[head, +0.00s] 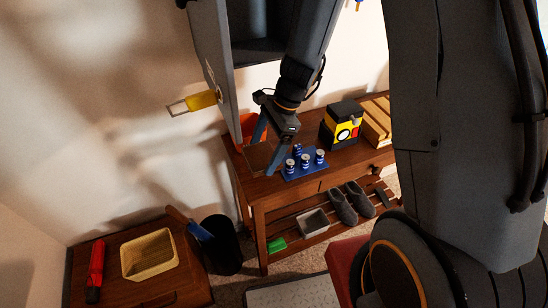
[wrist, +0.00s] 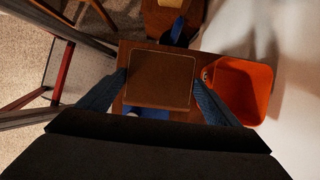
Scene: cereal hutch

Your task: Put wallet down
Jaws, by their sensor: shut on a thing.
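The wallet is a flat brown square with a pale stitched edge. It fills the middle of the wrist view (wrist: 160,78) and shows in the head view (head: 257,156) at the left end of the wooden hutch top (head: 307,180). My gripper (head: 267,152) points down there, its blue fingers shut on the wallet's two opposite sides, as the wrist view (wrist: 160,86) shows. The wallet lies flat, over the hutch top. I cannot tell whether it touches the wood.
An orange bin (wrist: 243,90) stands close beside the wallet, by the wall. A blue mat (head: 305,172) with several blue-and-white cans lies to its right in the head view. Beyond are a yellow-and-black box (head: 341,127) and a dark wastebasket (head: 221,245) on the floor.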

